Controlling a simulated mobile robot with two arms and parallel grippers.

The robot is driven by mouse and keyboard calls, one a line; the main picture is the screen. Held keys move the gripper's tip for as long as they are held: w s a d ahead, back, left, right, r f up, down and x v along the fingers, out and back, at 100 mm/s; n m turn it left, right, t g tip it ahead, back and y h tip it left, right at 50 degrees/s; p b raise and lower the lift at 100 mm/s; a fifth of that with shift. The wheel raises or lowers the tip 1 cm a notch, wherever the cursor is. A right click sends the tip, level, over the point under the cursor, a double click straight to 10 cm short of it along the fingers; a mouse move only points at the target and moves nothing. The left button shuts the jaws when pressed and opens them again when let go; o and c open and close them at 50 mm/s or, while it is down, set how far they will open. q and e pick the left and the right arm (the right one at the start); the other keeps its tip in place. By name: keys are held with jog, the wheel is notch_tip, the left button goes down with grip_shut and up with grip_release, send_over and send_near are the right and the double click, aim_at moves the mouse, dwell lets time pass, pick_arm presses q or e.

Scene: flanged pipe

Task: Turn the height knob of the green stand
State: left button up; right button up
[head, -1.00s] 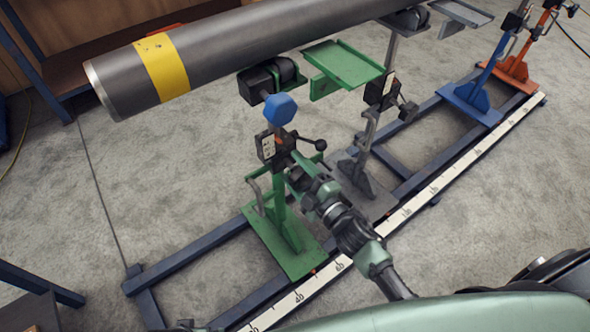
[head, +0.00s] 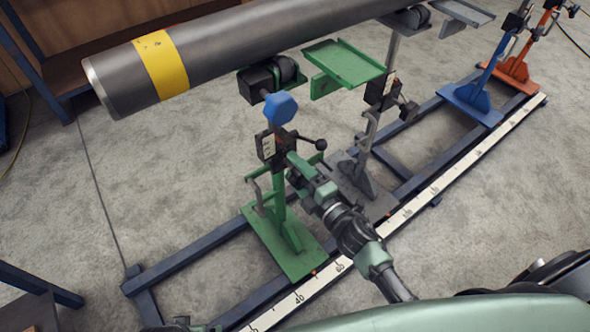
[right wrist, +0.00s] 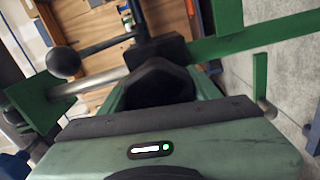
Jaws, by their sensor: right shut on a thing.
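The green stand (head: 279,205) stands upright on the blue rail frame, with a black housing and scale plate (head: 267,147) on its post. My right gripper (head: 289,158) reaches it from the lower right and is shut at the front of the housing. In the right wrist view, a dark rounded knob (right wrist: 157,84) sits straight ahead of the gripper body, in its grasp. In the head view the gripper hides this knob. A black ball lever (head: 313,143) sticks out to the right of the post, apart from the gripper. My left gripper cannot be made out.
A grey pipe (head: 220,48) with a yellow band passes above the stand's roller. A blue faceted piece (head: 280,108) is at the stand's top. A green tray (head: 345,63), a grey stand (head: 366,150), and blue (head: 474,93) and orange (head: 515,70) stands are to the right.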

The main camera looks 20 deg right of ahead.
aim_at(304, 182)
jog(key=shift+f, duration=0.1)
jog(key=o, duration=1.4)
jog(key=shift+c, duration=0.2)
jog(key=v, duration=0.7)
jog(key=shift+s+d, duration=0.1)
jog(key=shift+s, duration=0.3)
